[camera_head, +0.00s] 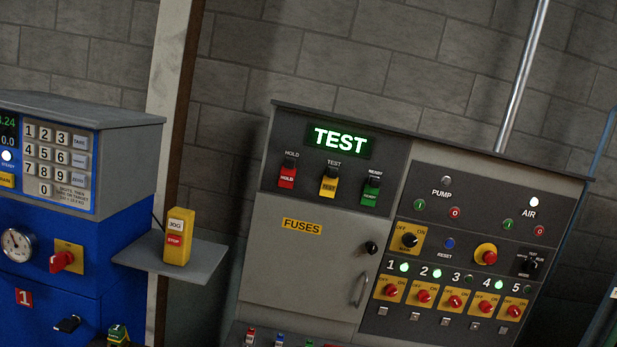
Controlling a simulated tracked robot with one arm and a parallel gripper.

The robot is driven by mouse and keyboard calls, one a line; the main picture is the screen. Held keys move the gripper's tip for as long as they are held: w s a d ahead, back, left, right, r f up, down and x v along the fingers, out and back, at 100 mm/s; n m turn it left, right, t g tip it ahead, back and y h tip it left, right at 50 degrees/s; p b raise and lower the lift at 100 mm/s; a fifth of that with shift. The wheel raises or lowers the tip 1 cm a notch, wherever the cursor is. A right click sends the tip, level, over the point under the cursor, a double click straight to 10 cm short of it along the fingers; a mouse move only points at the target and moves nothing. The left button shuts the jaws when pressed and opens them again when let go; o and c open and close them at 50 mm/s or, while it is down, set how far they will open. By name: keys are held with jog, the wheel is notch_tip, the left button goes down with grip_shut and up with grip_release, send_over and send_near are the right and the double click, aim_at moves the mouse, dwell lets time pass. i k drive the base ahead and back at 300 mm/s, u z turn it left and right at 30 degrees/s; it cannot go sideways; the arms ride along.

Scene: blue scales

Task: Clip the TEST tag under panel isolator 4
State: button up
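The grey panel (258,262) stands right of centre and looks tilted in the picture. The yellow TEST tag (328,186) hangs near its top, under a small TEST label, between a red HOLD tag (287,180) and a green READY tag (370,194). Isolator 4 (484,308) is a red knob on a yellow plate, low on the panel, with a lit green lamp (499,284) above right. A small pale square clip (474,327) sits below it, with no tag visible there. My gripper is not in view.
A lit TEST display (339,140) tops the panel. A FUSES door (300,265) has a projecting handle (359,289). A yellow jog box (177,240) stands on a grey shelf (195,264), beside a blue machine (110,235). Several small coloured items line the bottom edge.

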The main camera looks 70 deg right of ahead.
aim_at(329, 183)
jog(key=z, duration=0.55)
jog(key=i, duration=1.15)
jog(key=z, duration=0.8)
